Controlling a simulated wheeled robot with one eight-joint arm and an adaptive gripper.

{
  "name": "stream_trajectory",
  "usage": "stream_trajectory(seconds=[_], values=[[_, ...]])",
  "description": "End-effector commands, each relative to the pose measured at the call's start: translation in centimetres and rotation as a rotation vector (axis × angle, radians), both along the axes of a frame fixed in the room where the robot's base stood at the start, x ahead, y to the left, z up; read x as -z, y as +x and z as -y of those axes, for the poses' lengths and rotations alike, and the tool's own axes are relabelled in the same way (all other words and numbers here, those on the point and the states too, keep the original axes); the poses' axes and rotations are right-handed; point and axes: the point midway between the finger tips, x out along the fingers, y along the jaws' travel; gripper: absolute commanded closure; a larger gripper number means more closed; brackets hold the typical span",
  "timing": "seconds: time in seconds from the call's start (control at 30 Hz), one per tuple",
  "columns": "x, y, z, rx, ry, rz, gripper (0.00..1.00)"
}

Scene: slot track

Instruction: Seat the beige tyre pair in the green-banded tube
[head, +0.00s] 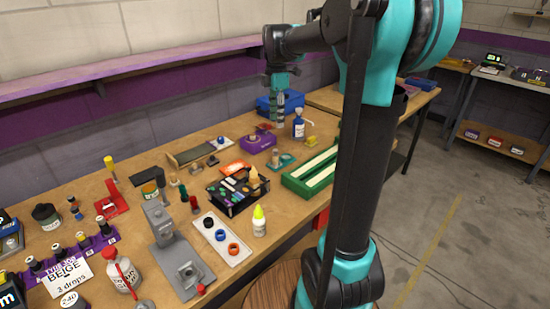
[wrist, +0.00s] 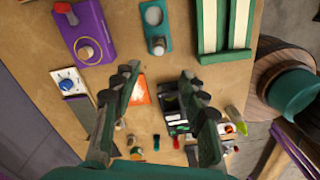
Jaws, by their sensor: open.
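My gripper (head: 277,122) hangs above the far part of the bench, near the purple box (head: 258,141). In the wrist view my gripper (wrist: 158,76) has its two fingers wide apart with nothing between them. A tan ring (wrist: 88,51) shows on the purple box in the wrist view; I cannot tell whether it belongs to the beige tyre pair. I cannot make out the green-banded tube for sure. A small jar with a green band (head: 150,190) stands behind the grey press. A sign reading BEIGE, 3 drops (head: 70,277) stands at the near left.
A white tray (head: 236,257) holds black, blue and orange rings. A grey press (head: 181,262), a black box of small parts (head: 225,207), a yellow-capped bottle (head: 259,222) and a green slot track (head: 295,184) crowd the bench. Bare wood (wrist: 120,15) shows beside the purple box.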

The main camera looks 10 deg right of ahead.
Motion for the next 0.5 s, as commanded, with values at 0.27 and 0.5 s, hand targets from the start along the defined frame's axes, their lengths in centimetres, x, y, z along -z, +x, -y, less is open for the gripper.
stream_trajectory(seconds=[0.27,0.5], values=[[5.4,0.0,0.0,0.001,0.000,0.001,0.57],[7.6,0.0,0.0,0.002,0.000,0.001,0.57]])
